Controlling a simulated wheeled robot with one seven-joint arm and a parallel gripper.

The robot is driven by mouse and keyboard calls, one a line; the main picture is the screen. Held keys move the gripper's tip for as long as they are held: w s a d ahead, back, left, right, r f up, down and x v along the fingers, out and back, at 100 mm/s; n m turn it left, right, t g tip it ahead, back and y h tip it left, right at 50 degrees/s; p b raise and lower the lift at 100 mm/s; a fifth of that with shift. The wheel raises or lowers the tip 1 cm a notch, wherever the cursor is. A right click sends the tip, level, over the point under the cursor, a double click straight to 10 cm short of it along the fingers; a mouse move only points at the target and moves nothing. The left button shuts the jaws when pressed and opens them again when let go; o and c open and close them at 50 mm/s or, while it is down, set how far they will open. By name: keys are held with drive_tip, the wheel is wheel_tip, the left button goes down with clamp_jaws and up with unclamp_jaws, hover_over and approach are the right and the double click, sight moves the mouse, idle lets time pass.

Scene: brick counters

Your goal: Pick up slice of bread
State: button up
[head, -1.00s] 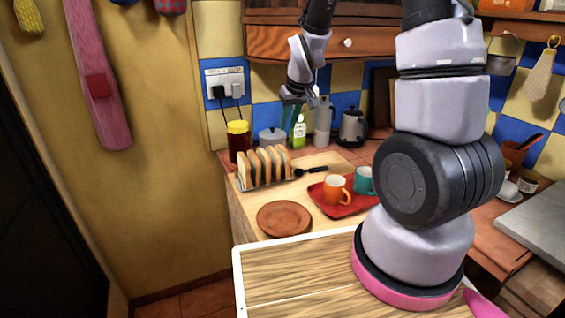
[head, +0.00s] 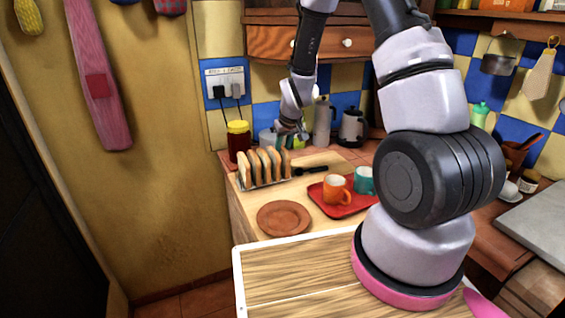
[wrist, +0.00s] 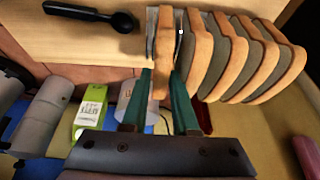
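Several slices of bread stand upright in a wire toast rack (head: 264,185) on the counter in the head view. The end slice (head: 285,160) is the rightmost; in the wrist view this end slice (wrist: 163,50) is leftmost in the row. My gripper (head: 289,134) is above the right end of the rack, pointing down. In the wrist view my gripper (wrist: 165,70) has its green fingers apart, one on each side of the end slice. I cannot tell whether they touch it. Rack wires show on either side of that slice.
A dark-handled utensil (head: 312,170) lies right of the rack. A red tray (head: 345,208) holds an orange cup (head: 335,190) and a teal cup (head: 363,180). A brown plate (head: 284,218) lies in front. A jar (head: 238,142), a flask (head: 322,125) and a kettle (head: 352,128) stand behind.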

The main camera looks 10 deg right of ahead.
clamp_jaws()
